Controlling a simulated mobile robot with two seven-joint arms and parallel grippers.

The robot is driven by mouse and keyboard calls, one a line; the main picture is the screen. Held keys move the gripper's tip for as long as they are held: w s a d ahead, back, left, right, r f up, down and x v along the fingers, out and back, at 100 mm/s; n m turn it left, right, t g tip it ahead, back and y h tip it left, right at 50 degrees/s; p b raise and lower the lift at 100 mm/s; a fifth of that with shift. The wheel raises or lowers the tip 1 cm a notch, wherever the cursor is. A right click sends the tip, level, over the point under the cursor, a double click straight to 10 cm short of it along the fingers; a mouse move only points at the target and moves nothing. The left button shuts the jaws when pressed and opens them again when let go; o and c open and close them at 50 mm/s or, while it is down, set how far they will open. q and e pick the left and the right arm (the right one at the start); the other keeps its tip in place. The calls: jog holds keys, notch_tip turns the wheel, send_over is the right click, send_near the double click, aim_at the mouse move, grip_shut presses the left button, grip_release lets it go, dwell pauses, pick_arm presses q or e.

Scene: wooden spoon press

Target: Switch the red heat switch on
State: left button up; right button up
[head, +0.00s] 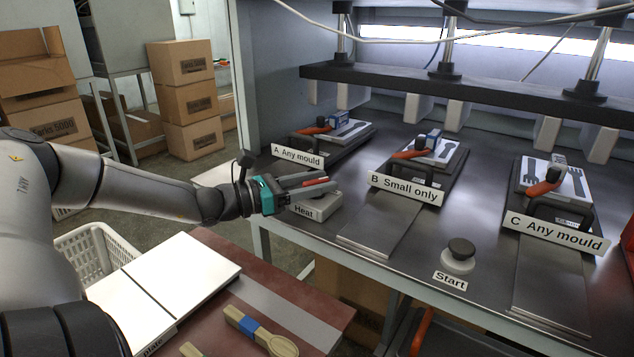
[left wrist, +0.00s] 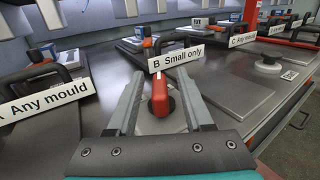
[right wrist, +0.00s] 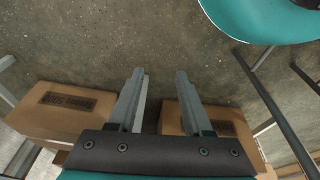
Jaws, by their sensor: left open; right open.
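The red heat switch (head: 315,182) is a red lever knob on a grey box labelled "Heat" (head: 318,208), at the left front of the press bench. In the left wrist view the red knob (left wrist: 160,97) points away from the camera, between the two fingers. My left gripper (head: 330,181) is open, with one finger on each side of the knob; I cannot tell whether either finger touches it. It also shows in the left wrist view (left wrist: 158,77). My right gripper (right wrist: 159,75) is open and empty, above the floor, and is out of the head view.
Stations A (head: 297,156), B (head: 405,188) and C (head: 556,233) with black handles stand behind and right of the switch. A Start button (head: 460,255) is at the front. A side table (head: 290,318) holds white boards and wooden spoons. Cardboard boxes (right wrist: 65,118) lie below my right gripper.

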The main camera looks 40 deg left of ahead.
aim_at(303, 184)
pick_arm(q)
jog(key=shift+s+a+r+p, duration=0.1)
jog(key=shift+s+a+p, duration=0.1)
jog(key=shift+s+p, duration=0.15)
jog(key=p+v, duration=0.4)
jog(key=shift+p, duration=0.3)
jog(key=shift+s, duration=0.15)
jog(key=p+v, duration=0.4)
jog(key=v, duration=0.3)
jog(key=shift+p, duration=0.35)
pick_arm(e)
jog(key=s+d+f, duration=0.3)
jog(key=s+f, duration=0.1)
jog(key=s, duration=0.2)
jog(key=s+d+f, duration=0.3)
jog(key=s+f, duration=0.1)
jog(key=s, duration=0.3)
jog(key=shift+d+g+h, duration=0.3)
jog(key=shift+g, duration=0.1)
jog(key=shift+s, duration=0.1)
